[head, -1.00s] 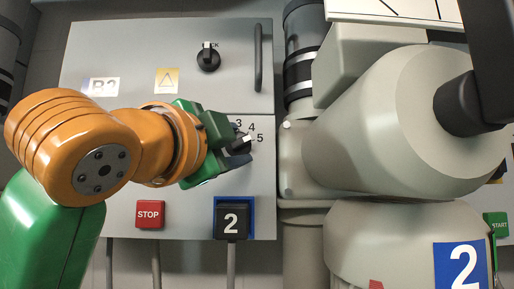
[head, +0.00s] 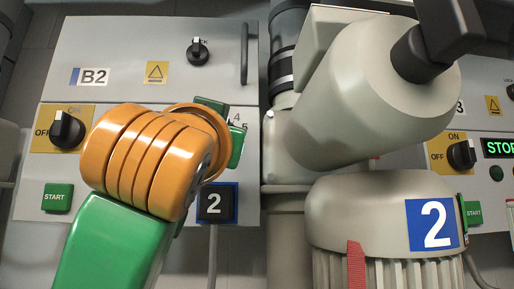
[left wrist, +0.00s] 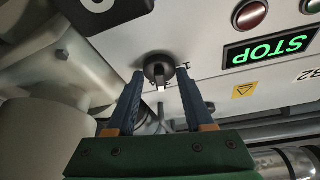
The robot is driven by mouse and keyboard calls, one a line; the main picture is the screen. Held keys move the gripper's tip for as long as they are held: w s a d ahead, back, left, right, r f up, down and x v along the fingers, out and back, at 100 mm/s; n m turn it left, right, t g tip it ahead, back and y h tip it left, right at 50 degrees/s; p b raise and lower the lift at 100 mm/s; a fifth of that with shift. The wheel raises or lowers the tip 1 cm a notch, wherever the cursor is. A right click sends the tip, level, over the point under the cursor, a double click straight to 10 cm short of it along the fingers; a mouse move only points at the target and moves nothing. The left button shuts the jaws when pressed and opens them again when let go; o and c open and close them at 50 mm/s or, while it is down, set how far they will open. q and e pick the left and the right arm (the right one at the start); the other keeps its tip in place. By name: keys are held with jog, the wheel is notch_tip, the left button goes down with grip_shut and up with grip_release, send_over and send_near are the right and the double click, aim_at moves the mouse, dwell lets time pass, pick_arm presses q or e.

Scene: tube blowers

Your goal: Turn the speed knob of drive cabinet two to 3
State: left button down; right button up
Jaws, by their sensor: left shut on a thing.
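My right gripper is not in view.
The black OFF/ON switch (head: 67,129) and green START button (head: 57,197) are left of my arm. A black lock knob (head: 198,51) and door handle (head: 244,54) are above. A large grey blower (head: 375,115) stands close on the right. A green STOP display (left wrist: 270,48) shows in the wrist view.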

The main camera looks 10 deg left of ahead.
pick_arm(q)
jog(key=shift+r+n+y, duration=0.1)
jog(key=shift+n+y, duration=0.9)
jog(key=shift+n, duration=1.1)
jog(key=shift+c, duration=1.4)
grip_release()
jog(key=b+v, duration=0.4)
jog(key=v, duration=0.3)
jog(key=shift+d, duration=0.2)
